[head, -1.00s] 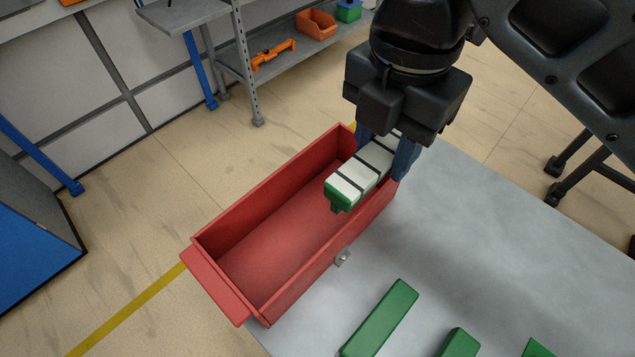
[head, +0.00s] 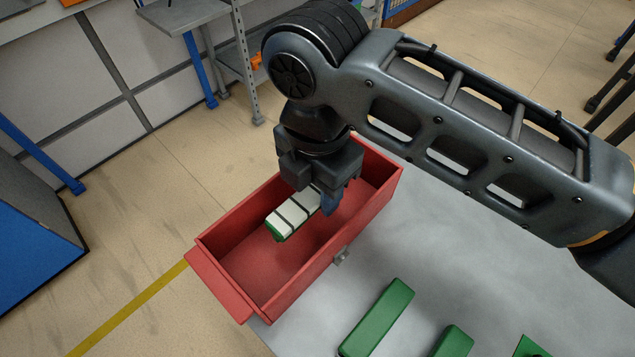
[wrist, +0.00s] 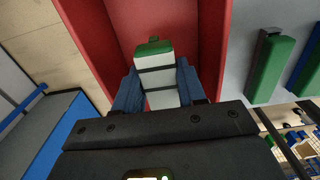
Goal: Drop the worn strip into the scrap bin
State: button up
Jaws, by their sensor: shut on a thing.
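The worn strip (head: 292,214) is a white block with dark cross bands and a green underside and end. My gripper (head: 322,197) is shut on the strip and holds it over the open red scrap bin (head: 222,297). In the head view the strip lies within the outline of the bin's opening. In the wrist view the strip (wrist: 156,72) shows between my two blue fingers (wrist: 157,92), with the red bin (wrist: 207,30) behind it. How far the strip is above the bin floor is hard to tell.
Several green strips (head: 377,318) lie on the grey table (head: 420,240) right of the bin. A grey shelf rack (head: 240,60) stands behind on the floor. A blue-sided unit (head: 35,260) is at the left. The bin's left half is empty.

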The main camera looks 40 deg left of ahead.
jog(key=shift+f, duration=0.4)
jog(key=shift+f, duration=0.2)
jog(key=o, duration=1.2)
jog(key=shift+c, duration=0.2)
notch_tip(320, 180, up, 13)
jog(key=shift+r, duration=0.15)
